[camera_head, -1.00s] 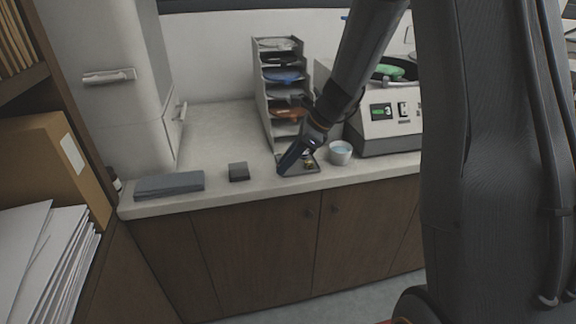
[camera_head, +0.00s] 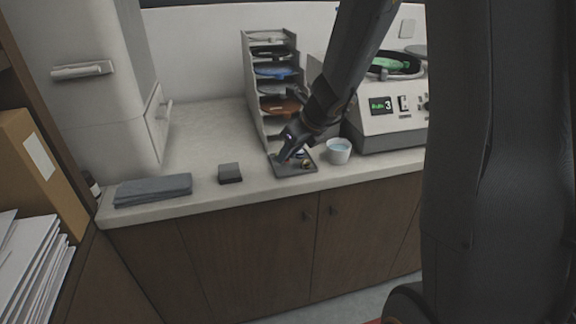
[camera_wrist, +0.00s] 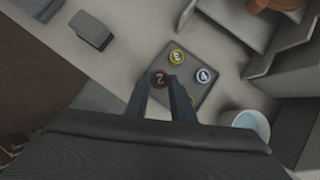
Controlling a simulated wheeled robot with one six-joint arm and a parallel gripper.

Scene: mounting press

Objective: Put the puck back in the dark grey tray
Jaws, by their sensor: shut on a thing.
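The dark grey tray (camera_head: 290,173) lies flat on the counter near its front edge. My gripper (camera_head: 287,157) is over the tray's left part. In the wrist view my gripper (camera_wrist: 162,80) is shut on a dark red puck marked 2 (camera_wrist: 160,77), which overlaps the tray's edge in the picture. I cannot tell whether this puck touches the tray or hangs above it.
A white cup (camera_head: 339,152) of bluish liquid stands just right of the tray. A shelf rack (camera_head: 257,100) is behind it and the press (camera_head: 390,130) is at the right. A small grey block (camera_head: 230,173) and a folded grey cloth (camera_head: 153,190) lie left, with free counter between.

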